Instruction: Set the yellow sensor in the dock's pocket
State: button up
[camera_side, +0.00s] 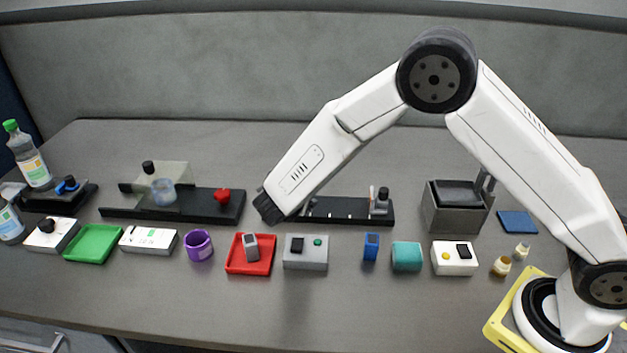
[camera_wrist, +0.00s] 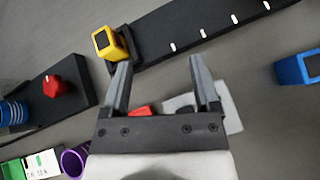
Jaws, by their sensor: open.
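The yellow sensor (camera_wrist: 110,43), a small block with a dark square face, shows in the wrist view at the left end of a long black rail (camera_wrist: 185,28). Dark material surrounds its base; I take this end for the dock, but cannot tell how deep the sensor sits in a pocket. My gripper (camera_wrist: 160,62) is open and empty, with the sensor just beyond and left of its left fingertip, apart from it. In the side view the rail (camera_side: 345,218) shows, but my arm hides the sensor, and the fingers are not visible.
A red tray (camera_side: 263,268) and a grey button box (camera_side: 305,262) stand in front of the rail. A black base with a red knob (camera_side: 222,196) is left. A blue block (camera_side: 371,247), teal block (camera_side: 406,257) and purple cup (camera_side: 199,245) stand nearby. The front table strip is clear.

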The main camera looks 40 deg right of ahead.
jog(key=s+d+r+m+g+y, duration=0.1)
jog(key=s+d+r+m+y, duration=0.1)
jog(key=s+m, duration=0.5)
jog(key=s+d+r+m+g+y, duration=0.1)
jog(key=s+d+m+y, duration=0.2)
jog(key=s+m, duration=0.5)
jog(key=s+d+r+m+g+y, duration=0.1)
jog(key=s+d+r+m+y, duration=0.1)
jog(key=s+m, duration=0.5)
jog(key=shift+s+d+r+m+y, duration=0.3)
jog(key=shift+s+d+m+y, duration=0.15)
jog(key=shift+y, duration=0.55)
